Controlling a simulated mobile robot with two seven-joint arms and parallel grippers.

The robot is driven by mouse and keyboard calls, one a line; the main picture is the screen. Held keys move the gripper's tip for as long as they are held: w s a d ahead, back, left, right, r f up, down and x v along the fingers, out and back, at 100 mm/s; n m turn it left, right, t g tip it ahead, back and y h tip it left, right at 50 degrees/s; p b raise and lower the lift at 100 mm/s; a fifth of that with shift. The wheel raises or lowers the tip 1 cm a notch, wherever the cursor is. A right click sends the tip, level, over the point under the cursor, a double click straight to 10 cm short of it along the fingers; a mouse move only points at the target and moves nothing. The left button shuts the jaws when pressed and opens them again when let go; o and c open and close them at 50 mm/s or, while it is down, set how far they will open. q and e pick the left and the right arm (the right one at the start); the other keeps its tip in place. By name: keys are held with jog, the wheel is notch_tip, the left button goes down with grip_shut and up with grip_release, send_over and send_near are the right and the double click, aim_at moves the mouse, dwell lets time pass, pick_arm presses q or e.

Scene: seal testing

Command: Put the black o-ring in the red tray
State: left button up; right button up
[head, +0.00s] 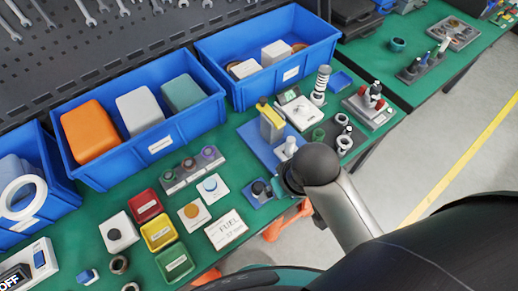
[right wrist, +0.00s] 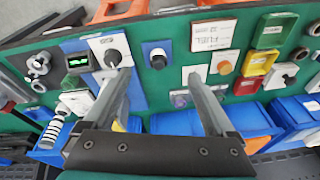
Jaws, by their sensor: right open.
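The red tray (head: 146,205) lies on the green mat in the head view, behind the yellow and green trays. It also shows at the right of the right wrist view (right wrist: 245,86). I cannot tell for sure which piece is the black o-ring. A small blue block with a round black part (head: 259,190) stands by my right arm. It shows beyond and between my fingertips in the right wrist view (right wrist: 158,56). My right gripper (right wrist: 158,76) is open and empty above the mat. In the head view my arm hides it. My left gripper is not in view.
Blue bins (head: 180,138) line the back. Yellow (head: 159,233) and green (head: 174,263) trays, a FUEL card (head: 226,230) and a white block with a black disc (head: 117,233) crowd the front. A blue plate (head: 264,150) with upright parts stands beside my arm.

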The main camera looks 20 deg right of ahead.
jog(key=w+a+g, duration=0.1)
jog(key=w+a, duration=0.2)
jog(key=w, duration=0.2)
jog(key=m+g+h, duration=0.1)
jog(key=m+g, duration=0.1)
send_over(259, 186)
notch_tip(259, 186, down, 15)
jog(key=b, duration=0.3)
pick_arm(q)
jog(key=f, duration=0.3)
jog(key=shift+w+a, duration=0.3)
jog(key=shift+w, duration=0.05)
pick_arm(e)
grip_shut()
dwell(0.5)
